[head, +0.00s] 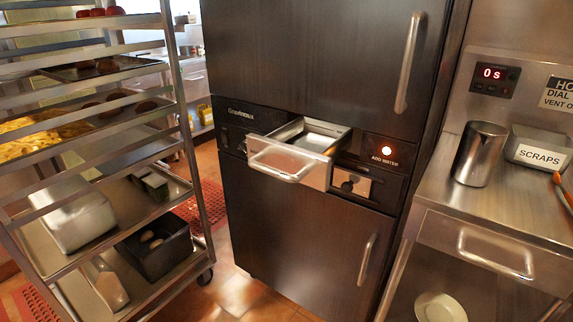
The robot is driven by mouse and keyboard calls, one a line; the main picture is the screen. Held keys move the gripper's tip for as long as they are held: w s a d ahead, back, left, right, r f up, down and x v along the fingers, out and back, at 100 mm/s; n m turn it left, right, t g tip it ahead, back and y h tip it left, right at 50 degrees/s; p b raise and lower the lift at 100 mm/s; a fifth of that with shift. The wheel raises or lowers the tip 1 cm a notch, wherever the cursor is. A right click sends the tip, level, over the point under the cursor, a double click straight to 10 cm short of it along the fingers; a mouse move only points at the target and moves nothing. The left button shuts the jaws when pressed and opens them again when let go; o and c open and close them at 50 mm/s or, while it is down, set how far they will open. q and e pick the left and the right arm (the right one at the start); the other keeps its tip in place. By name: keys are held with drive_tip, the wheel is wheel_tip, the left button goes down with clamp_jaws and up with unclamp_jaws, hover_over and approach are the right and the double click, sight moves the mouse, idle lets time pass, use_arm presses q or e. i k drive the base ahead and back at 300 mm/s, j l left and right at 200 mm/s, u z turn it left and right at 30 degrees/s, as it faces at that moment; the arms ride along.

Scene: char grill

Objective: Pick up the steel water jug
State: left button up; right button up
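The steel water jug (481,154) stands upright on the steel counter (437,188) at the right. It is a plain cylindrical jug with its open top facing up. Its handle side is toward the left. Just right of it is a metal bin labelled SCRAPS (541,150). Neither of my grippers shows in the head view.
A dark oven cabinet (300,235) fills the middle, with a water drawer (290,160) pulled out and a lit ADD WATER light (387,150). A wheeled tray rack (187,140) stands at the left. An orange-handled tool (563,188) lies at the counter's right. Tiled floor shows between rack and cabinet.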

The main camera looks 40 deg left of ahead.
sight(481, 147)
drive_tip(key=i+l+u, duration=0.95)
drive_tip(key=l, duration=0.15)
drive_tip(key=i+l+u, duration=0.15)
drive_tip(key=l+u, duration=0.15)
drive_tip(key=l, duration=0.15)
